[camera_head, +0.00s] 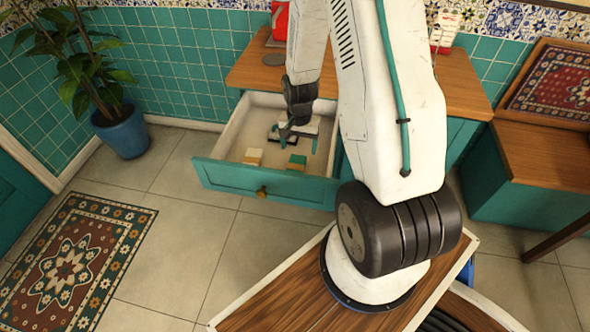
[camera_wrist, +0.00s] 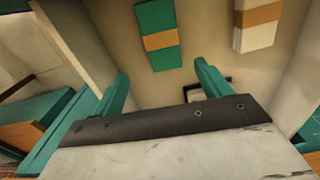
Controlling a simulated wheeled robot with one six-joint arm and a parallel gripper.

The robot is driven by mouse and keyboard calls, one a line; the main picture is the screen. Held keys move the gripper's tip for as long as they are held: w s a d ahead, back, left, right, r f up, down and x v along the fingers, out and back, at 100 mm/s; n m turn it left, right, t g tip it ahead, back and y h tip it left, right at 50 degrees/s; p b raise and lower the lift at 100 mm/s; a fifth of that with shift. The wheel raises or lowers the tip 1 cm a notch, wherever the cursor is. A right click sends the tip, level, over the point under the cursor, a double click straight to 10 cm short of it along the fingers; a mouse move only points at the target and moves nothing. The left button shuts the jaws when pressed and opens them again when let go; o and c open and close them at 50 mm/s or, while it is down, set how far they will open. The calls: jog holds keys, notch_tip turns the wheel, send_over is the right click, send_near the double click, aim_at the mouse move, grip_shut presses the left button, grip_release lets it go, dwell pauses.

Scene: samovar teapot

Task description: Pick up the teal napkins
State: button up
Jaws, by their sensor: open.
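The teal napkins (camera_head: 296,163) are a small bundle with a tan band, lying in the open drawer near its front right. In the wrist view the teal napkins (camera_wrist: 155,20) lie on the drawer floor beyond the fingertips. My gripper (camera_head: 291,134) is above the inside of the drawer, a little behind the napkins in the head view. Its two teal fingers (camera_wrist: 162,80) are apart with nothing between them, and they do not touch the napkins.
The open drawer (camera_head: 225,174) has raised walls and a teal front. White napkins with a tan band (camera_wrist: 257,28) lie beside the teal ones. A dark-framed item (camera_wrist: 196,92) is partly hidden behind a finger. A potted plant (camera_head: 122,131) stands at the left.

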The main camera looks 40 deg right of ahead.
aim_at(297, 160)
notch_tip(297, 160, down, 2)
jog(key=f, duration=0.3)
jog(key=w+f, duration=0.1)
jog(key=f, duration=0.1)
jog(key=shift+d+f, duration=0.1)
jog(key=shift+f, duration=0.2)
jog(key=c, duration=1.1)
